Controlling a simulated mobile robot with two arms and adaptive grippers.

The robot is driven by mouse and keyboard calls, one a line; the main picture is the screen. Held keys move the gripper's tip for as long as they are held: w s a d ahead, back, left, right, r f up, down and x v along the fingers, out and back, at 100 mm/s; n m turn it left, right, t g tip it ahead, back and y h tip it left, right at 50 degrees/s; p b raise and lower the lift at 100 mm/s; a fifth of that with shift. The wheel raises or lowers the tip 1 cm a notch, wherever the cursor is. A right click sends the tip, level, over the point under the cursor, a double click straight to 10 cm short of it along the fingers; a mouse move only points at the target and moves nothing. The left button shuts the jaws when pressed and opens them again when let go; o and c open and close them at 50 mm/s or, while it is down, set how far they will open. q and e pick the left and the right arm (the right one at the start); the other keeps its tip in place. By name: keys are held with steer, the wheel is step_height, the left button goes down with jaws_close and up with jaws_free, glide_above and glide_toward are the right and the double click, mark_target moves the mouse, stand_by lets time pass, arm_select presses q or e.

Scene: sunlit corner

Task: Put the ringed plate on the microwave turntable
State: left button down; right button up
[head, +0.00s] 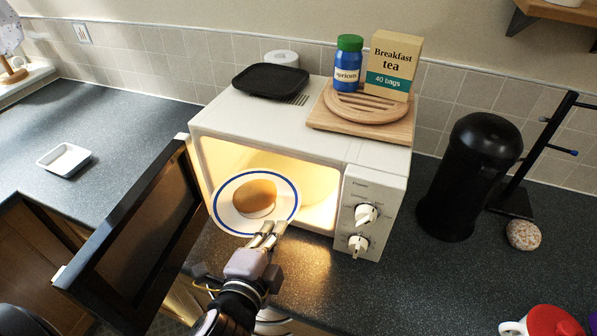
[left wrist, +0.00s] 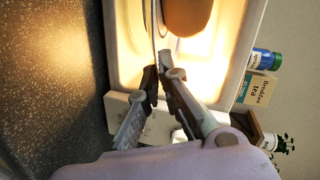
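The ringed plate (head: 226,206), white with a blue ring, is at the open front of the lit microwave (head: 377,155) in the head view. A round brown bun-like item (head: 255,195) is on it. My left gripper (head: 272,230) is shut on the plate's near rim. In the left wrist view the plate (left wrist: 157,22) shows nearly edge-on between the fingertips (left wrist: 159,72), with the brown item (left wrist: 187,15) beside it. The turntable is not visible; the plate hides part of the microwave's inside. I cannot tell whether the plate touches anything inside. My right gripper is not in view.
The microwave door (head: 140,225) stands open on the left. A black tray (head: 270,80), wooden boards (head: 330,121), a jar (head: 347,65) and a tea box (head: 393,65) sit on top. A black canister (head: 465,180) stands right. A white dish (head: 65,160) lies left.

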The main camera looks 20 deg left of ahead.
arm_select(q)
steer(key=w+b, duration=0.1)
steer(key=w, duration=0.1)
steer(key=w+b, duration=0.2)
steer(key=w, duration=0.1)
steer(key=shift+d, duration=0.2)
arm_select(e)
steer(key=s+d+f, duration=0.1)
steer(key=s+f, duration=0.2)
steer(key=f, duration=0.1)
arm_select(q)
steer(key=p, duration=0.3)
glide_above(308, 195)
steer(key=shift+s, duration=0.15)
step_height(308, 195, down, 6)
steer(key=shift+r+p, duration=0.1)
steer(key=shift+p, duration=0.25)
steer(key=shift+f, duration=0.5)
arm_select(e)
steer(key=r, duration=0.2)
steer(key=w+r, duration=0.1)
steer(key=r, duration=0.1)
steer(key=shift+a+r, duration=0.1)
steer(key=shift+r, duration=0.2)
